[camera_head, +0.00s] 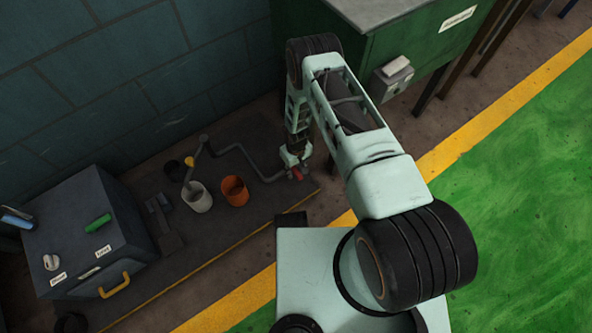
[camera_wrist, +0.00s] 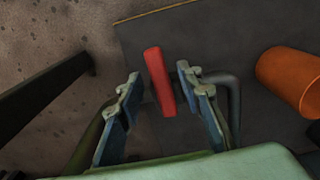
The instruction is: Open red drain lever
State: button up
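The red drain lever (camera_wrist: 160,81) shows as a short red bar between the two fingers of my gripper (camera_wrist: 159,87) in the wrist view. The fingers are apart, one on each side of the lever, with a visible gap on both sides. In the head view the red lever (camera_head: 298,174) sits at the right end of a grey bent pipe (camera_head: 250,160), low above the dark mat. My gripper (camera_head: 296,160) is right at it, reaching down from above. The lever's mount is partly hidden by the gripper.
An orange cup (camera_head: 235,191) and a white cup (camera_head: 197,197) stand left of the lever on the dark mat (camera_head: 215,228). A dark box with a yellow handle (camera_head: 114,285) is at the far left. A green cabinet (camera_head: 410,75) stands behind my arm. Green floor is clear at right.

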grip_shut()
dwell(0.3)
